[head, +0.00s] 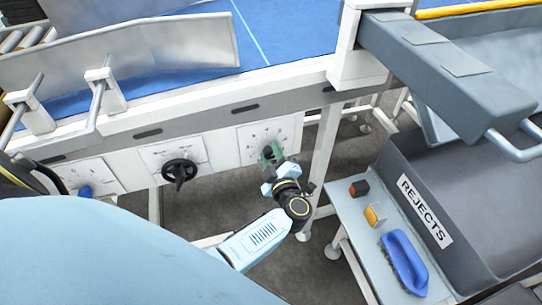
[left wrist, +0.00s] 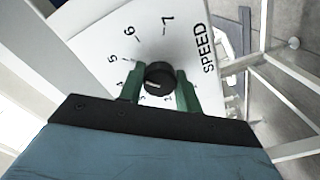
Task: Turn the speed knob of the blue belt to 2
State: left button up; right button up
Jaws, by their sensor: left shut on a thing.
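The speed knob is a small black round knob (left wrist: 158,78) on a white dial plate (left wrist: 185,40) with printed numbers and the word SPEED. The plate also shows in the head view (head: 287,128), on the side of the blue belt's frame. My left gripper (head: 270,153) is shut on the knob. In the left wrist view its green fingers (left wrist: 160,88) stand on both sides of the knob. A pale mark shows on the knob's face; I cannot tell which number it points to. The numbers 5, 6 and 7 read clearly; the lower ones are partly hidden by the fingers.
The blue belt (head: 285,28) runs above the panel. A larger black knob (head: 180,170) and a blue knob (head: 86,191) sit on plates to the left. At right, a side table holds a red-black block (head: 359,188), a yellow block (head: 375,215), a blue brush (head: 403,262) and a REJECTS bin (head: 425,210).

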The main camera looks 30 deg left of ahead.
pick_arm(q)
jog(key=shift+f+n+b, duration=0.2)
jog(key=shift+n+b, duration=0.2)
jog(key=shift+n, duration=0.8)
jog(key=shift+r+n+b, duration=0.1)
jog(key=shift+n+b, duration=0.2)
jog(key=shift+n, duration=0.5)
pick_arm(e)
jog(key=shift+d+f, duration=0.8)
jog(key=shift+d, duration=0.25)
jog(key=shift+a, duration=0.15)
pick_arm(q)
jog(key=o, duration=1)
jog(key=shift+r, duration=0.1)
jog(key=shift+c, duration=0.2)
jog(key=v, duration=1.3)
jog(key=shift+d, duration=0.25)
pick_arm(e)
jog(key=shift+a, duration=0.2)
pick_arm(q)
jog(key=shift+s, duration=0.1)
